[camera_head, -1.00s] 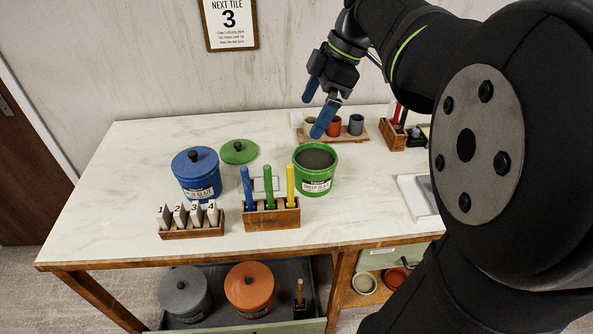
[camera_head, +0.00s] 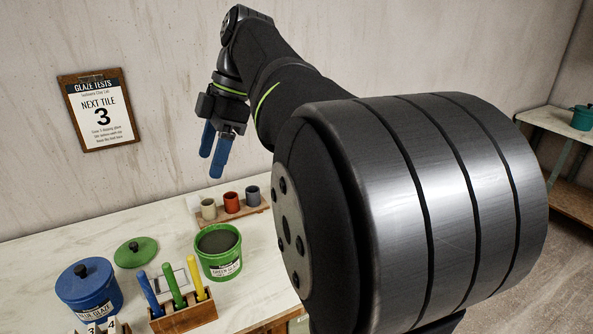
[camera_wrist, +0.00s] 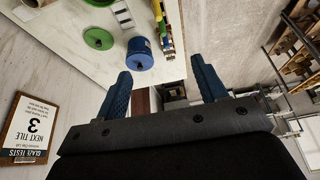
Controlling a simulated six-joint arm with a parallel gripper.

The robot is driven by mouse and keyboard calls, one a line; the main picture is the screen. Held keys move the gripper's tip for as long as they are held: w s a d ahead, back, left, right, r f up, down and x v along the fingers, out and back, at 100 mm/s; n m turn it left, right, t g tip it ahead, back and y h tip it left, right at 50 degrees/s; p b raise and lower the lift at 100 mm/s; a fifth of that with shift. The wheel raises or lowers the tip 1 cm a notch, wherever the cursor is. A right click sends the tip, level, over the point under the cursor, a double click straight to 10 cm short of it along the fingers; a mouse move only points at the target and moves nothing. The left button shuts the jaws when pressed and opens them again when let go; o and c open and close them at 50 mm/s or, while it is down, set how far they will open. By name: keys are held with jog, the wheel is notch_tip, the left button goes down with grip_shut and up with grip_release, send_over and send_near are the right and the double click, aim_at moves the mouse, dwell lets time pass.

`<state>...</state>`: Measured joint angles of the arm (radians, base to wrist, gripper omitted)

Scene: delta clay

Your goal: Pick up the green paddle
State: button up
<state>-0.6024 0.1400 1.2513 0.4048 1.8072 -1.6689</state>
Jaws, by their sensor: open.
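The green paddle (camera_head: 174,286) stands in a wooden holder (camera_head: 184,317) on the bench, its handle upright with a slight lean. A blue paddle (camera_head: 149,293) is to its left and a yellow paddle (camera_head: 196,278) to its right. The lower ends are hidden in the holder. My gripper (camera_head: 212,166) is open and empty, well above the bench and behind the holder. In the wrist view, its two blue fingers (camera_wrist: 160,68) are spread apart, with the coloured handles small near the top.
An open green glaze bucket (camera_head: 219,264) stands right of the holder. A lidded blue bucket (camera_head: 89,294) and a loose green lid (camera_head: 136,252) are to the left. Several small cups (camera_head: 231,203) stand behind. A sign (camera_head: 98,111) hangs on the wall.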

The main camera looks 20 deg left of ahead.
jog(key=c, duration=0.4)
jog(key=shift+c, duration=0.2)
jog(key=shift+a, duration=0.1)
jog(key=m+t+h, duration=0.3)
jog(key=m, duration=0.4)
send_over(164, 264)
notch_tip(164, 264, down, 7)
notch_tip(164, 264, down, 17)
jog(key=shift+f, duration=0.15)
